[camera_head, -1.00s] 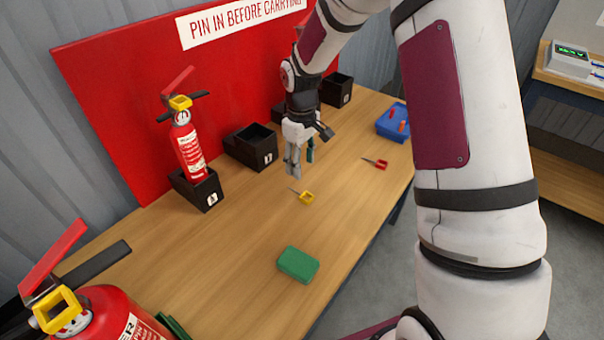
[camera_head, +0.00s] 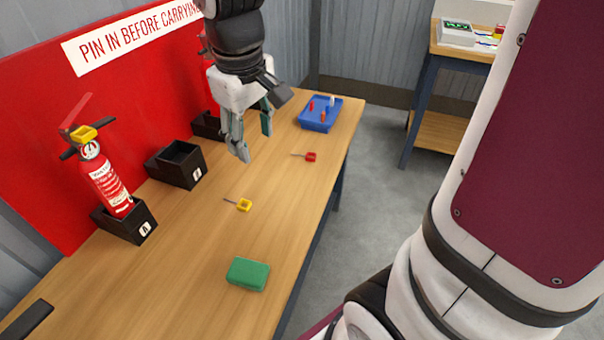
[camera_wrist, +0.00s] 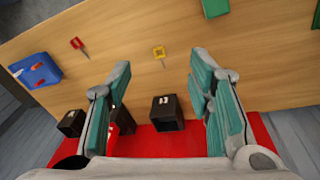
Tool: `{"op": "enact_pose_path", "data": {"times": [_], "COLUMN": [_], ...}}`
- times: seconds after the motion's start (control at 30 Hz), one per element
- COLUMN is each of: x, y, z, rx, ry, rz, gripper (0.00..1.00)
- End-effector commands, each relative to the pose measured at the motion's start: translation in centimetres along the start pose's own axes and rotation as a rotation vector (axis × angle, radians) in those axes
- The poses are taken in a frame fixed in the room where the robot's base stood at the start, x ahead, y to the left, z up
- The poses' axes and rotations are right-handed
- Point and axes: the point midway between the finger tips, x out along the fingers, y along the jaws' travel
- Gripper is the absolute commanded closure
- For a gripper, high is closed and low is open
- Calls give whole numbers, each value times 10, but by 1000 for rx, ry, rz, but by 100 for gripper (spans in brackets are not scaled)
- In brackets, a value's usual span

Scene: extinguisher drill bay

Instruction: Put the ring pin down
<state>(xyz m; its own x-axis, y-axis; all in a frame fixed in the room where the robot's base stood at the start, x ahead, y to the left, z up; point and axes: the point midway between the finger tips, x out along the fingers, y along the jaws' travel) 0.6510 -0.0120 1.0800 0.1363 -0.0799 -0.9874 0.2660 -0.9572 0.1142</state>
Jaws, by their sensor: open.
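A yellow ring pin (camera_head: 243,205) lies flat on the wooden table, its thin shaft pointing left in the head view. A red ring pin (camera_head: 309,157) lies farther back on the table, near the right edge. Both pins also show in the wrist view, the yellow one (camera_wrist: 159,53) between the fingers' far ends and the red one (camera_wrist: 77,44) to the left. My gripper (camera_head: 254,142) is open and empty above the table, fingers pointing down, apart from both pins. Its teal-padded fingers (camera_wrist: 158,88) stand wide apart in the wrist view.
A red extinguisher (camera_head: 106,183) with a yellow ring at its top stands in a black holder at left. An empty black holder (camera_head: 196,176) stands beside it. A green block (camera_head: 248,273) lies in front; a blue tray (camera_head: 335,114) sits at the back right.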

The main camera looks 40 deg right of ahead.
Motion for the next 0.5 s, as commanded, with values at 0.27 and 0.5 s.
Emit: {"op": "enact_pose_path", "data": {"times": [0.27, 0.5], "x": [-47, -57], "y": [-23, -44], "z": [83, 143], "rx": [148, 251], "ry": [84, 142], "rz": [-3, -38], "gripper": [53, 53]}}
